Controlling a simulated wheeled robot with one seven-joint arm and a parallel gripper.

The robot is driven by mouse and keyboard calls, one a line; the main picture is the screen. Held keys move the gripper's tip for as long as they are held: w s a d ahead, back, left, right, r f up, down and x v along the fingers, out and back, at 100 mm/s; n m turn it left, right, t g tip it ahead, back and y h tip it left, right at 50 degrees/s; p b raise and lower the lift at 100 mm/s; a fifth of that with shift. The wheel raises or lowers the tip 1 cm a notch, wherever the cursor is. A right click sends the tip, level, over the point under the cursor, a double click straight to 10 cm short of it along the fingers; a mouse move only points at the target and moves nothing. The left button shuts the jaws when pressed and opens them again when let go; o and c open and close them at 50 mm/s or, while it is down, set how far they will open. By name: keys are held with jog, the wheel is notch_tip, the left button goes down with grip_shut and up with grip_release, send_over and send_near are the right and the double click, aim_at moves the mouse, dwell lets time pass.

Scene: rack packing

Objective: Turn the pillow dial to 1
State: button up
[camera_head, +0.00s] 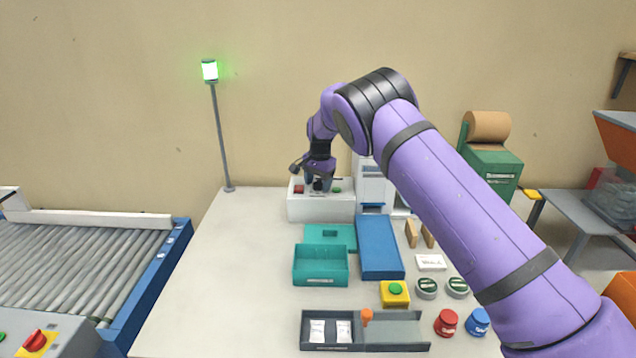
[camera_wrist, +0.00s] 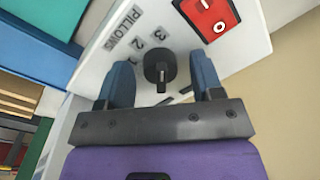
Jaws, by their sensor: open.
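The pillow dial (camera_wrist: 160,68) is a round black knob with a raised ridge on a white panel (camera_wrist: 100,62). The numbers 3, 2 and 1 and the word PILLOWS are printed beside it. The ridge runs roughly up and down in the wrist view; I cannot tell which number it points to. My gripper (camera_wrist: 163,82) is open, with one blue finger on each side of the knob. I cannot tell whether the fingers touch it. In the head view my gripper (camera_head: 318,186) is at the white control box (camera_head: 320,208) and hides most of the dial.
A red switch (camera_wrist: 208,14) is close to the dial. A green button (camera_head: 337,189) is on the box's right side. A teal bin (camera_head: 320,280) and blue panel (camera_head: 379,248) lie in front. The table's left part is clear.

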jog(key=c, duration=0.9)
jog(key=shift+n, duration=0.3)
jog(key=n, duration=0.3)
jog(key=shift+n, duration=0.3)
jog(key=n, duration=0.4)
jog(key=shift+n, duration=0.3)
jog(key=n, duration=0.4)
jog(key=shift+w+g, duration=0.1)
jog(key=shift+g, duration=0.3)
jog(key=shift+n, duration=2.5)
